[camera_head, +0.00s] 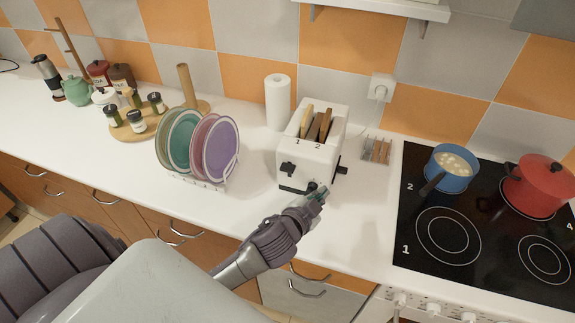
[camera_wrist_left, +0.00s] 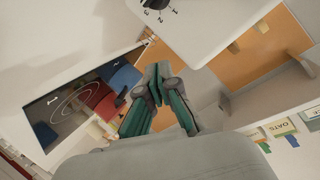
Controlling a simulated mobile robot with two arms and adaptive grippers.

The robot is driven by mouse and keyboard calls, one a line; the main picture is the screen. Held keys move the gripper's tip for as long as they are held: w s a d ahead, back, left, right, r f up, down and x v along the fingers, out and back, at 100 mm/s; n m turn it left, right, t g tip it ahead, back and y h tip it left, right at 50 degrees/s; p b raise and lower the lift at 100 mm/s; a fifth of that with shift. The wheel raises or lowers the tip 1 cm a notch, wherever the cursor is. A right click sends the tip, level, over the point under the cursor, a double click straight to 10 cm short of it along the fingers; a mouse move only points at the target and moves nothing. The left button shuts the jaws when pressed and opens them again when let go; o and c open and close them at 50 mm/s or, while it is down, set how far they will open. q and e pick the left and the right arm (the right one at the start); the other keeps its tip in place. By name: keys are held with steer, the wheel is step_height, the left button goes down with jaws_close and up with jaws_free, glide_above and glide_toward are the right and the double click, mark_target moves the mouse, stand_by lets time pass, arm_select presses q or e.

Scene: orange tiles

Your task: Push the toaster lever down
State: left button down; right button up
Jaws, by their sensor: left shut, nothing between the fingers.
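The white toaster (camera_head: 304,158) stands on the counter, with bread slices (camera_head: 325,124) showing in its slots marked 1 and 2. Another dark control shows low on the front, close to my left gripper (camera_head: 319,193), which partly covers that area. My left gripper is shut and empty, just in front of the toaster's lower right front; I cannot tell whether it touches. In the left wrist view, the shut fingers (camera_wrist_left: 157,82) point toward the toaster's white face (camera_wrist_left: 205,25), with a numbered black dial (camera_wrist_left: 155,3) at the top edge.
A plate rack with coloured plates (camera_head: 219,150) stands left of the toaster, and a paper towel roll (camera_head: 278,102) behind it. A small rack (camera_head: 377,150) and the hob (camera_head: 430,205) with a blue pot (camera_head: 449,170) and a red pot (camera_head: 538,185) are to the right.

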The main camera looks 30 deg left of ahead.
arm_select(q)
steer(key=w+d+r+m+t+h, duration=0.3)
steer(key=w+d+r+m, duration=0.1)
steer(key=r, duration=0.4)
steer(key=d+r+m+g+h, duration=0.1)
steer(key=d+r+m+h, duration=0.6)
steer(key=r+m+h, duration=0.3)
steer(key=m+g+y+p, duration=0.2)
steer(key=m+g+y, duration=1.1)
steer(key=m+g, duration=0.2)
glide_toward(287, 168)
steer(key=shift+a+r, duration=0.1)
steer(key=shift+r, duration=0.05)
arm_select(e)
steer(key=shift+w+d+r, duration=0.35)
steer(key=shift+r, duration=0.15)
steer(key=shift+w+d+r, duration=0.3)
steer(key=shift+r, duration=0.15)
arm_select(q)
steer(key=shift+w+f+b, duration=0.2)
steer(key=shift+f+b, duration=0.8)
steer(key=shift+f, duration=0.75)
steer(key=shift+w+f+b, duration=0.15)
steer(key=shift+f+b, duration=0.85)
steer(key=shift+f, duration=0.75)
arm_select(e)
steer(key=shift+f, duration=1.95)
